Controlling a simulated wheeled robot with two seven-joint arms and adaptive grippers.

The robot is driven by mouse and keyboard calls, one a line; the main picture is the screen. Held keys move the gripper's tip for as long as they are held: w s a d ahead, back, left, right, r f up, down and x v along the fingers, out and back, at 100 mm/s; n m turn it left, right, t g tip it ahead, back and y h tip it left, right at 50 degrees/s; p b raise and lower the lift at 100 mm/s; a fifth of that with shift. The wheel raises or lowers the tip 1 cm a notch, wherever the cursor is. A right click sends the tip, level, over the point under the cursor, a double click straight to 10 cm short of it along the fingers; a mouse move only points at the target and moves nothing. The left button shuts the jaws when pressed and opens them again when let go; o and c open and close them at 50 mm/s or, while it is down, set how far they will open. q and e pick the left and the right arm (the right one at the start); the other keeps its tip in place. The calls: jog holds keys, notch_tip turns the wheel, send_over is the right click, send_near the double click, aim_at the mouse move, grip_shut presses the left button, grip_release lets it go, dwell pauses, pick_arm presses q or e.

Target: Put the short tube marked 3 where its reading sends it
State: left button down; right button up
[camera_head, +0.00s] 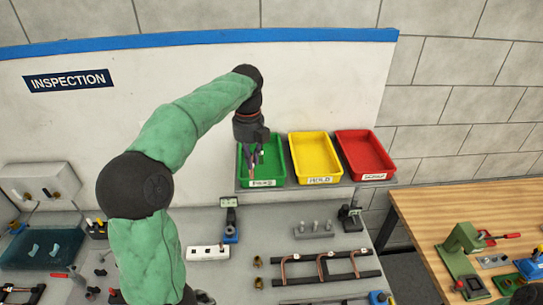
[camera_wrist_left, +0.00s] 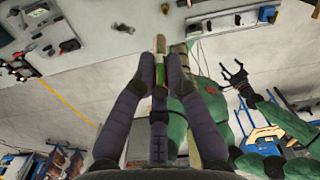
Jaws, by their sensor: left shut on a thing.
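My left gripper (camera_head: 250,157) is over the green tray (camera_head: 270,181) and points down. In the left wrist view its fingers (camera_wrist_left: 160,60) are shut on a short copper tube (camera_wrist_left: 160,44). The tube's mark is too small to read. The yellow tray (camera_head: 318,160), labelled HOLD, stands next to the green one. The red tray (camera_head: 365,155), whose label seems to read SCRAP, is on the right; the green tray's label is hard to read. My right gripper (camera_wrist_left: 238,72) shows only in the left wrist view, with its fingers apart and empty.
Below the trays, the grey bench holds a rack with bent copper tubes (camera_head: 325,266), a grey block with pegs (camera_head: 314,230), a white block (camera_head: 208,252) and a small blue-based gauge (camera_head: 230,226). A wooden bench (camera_head: 465,211) with a green fixture stands at right.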

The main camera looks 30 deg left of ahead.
pick_arm(q)
jog(key=shift+w+d+r, duration=0.1)
jog(key=shift+w+r, duration=0.05)
jog(key=shift+r, duration=0.35)
jog(key=shift+w+d+r, duration=0.1)
jog(key=shift+w+r, duration=0.05)
jog(key=shift+r, duration=0.3)
jog(key=p, duration=0.6)
send_over(262, 174)
notch_tip(262, 174, down, 10)
notch_tip(262, 174, down, 3)
jog(key=shift+a+r+p, duration=0.1)
jog(key=shift+r+p, duration=0.1)
jog(key=shift+p, duration=0.45)
jog(key=shift+f, duration=0.1)
